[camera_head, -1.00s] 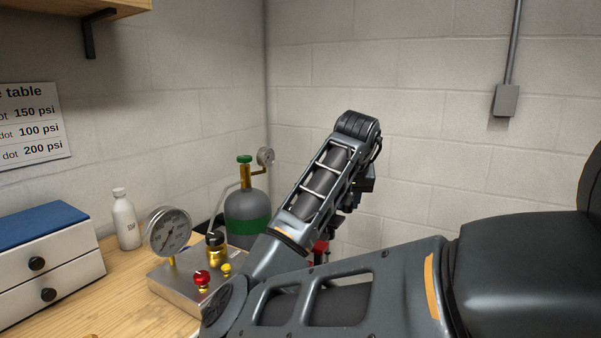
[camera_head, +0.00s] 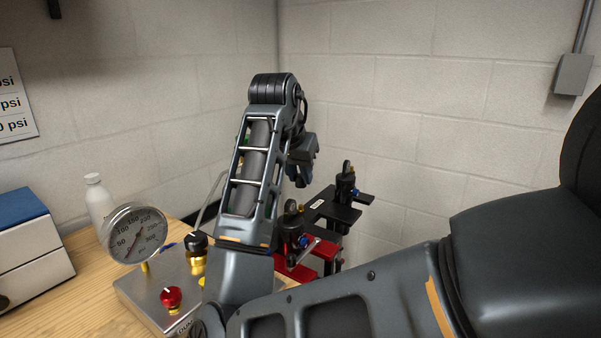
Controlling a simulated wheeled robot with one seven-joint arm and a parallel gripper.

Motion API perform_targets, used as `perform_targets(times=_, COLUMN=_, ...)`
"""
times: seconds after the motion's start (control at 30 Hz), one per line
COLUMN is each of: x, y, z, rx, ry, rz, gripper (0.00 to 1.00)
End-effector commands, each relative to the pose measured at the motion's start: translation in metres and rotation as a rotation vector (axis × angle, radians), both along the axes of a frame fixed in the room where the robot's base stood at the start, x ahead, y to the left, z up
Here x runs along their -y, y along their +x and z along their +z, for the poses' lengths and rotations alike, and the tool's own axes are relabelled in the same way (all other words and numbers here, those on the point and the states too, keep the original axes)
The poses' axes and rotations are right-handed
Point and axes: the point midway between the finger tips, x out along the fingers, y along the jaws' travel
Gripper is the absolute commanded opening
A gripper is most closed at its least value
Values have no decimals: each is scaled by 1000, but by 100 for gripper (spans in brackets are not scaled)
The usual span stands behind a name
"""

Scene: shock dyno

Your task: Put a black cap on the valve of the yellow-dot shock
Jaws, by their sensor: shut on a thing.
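My arm fills the middle of the view, and its wrist (camera_head: 303,152) hangs behind the forearm. The gripper jaws are not visible; I cannot see what is between them. Right of the forearm, a dark upright part (camera_head: 292,222) with an eye at its top stands at a red fixture (camera_head: 322,249). A similar dark part (camera_head: 346,182) stands farther back at a black fixture (camera_head: 337,212). They look like shocks, but their lower parts are hidden. I cannot make out a yellow dot, valve or black cap on either.
A metal gauge box (camera_head: 150,300) with a pressure gauge (camera_head: 136,234), red knob (camera_head: 171,297) and black-topped brass regulator (camera_head: 196,252) stands on the wooden bench (camera_head: 90,296). A white bottle (camera_head: 99,202) and drawer unit (camera_head: 30,255) are left. The wall is behind.

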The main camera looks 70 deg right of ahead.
Motion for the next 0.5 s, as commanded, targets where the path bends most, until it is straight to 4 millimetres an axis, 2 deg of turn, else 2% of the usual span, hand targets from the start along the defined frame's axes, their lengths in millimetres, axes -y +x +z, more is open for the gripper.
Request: perform_targets(times=0.5, x=0, y=0, z=-28, rx=0, ry=1, rz=1, gripper=0)
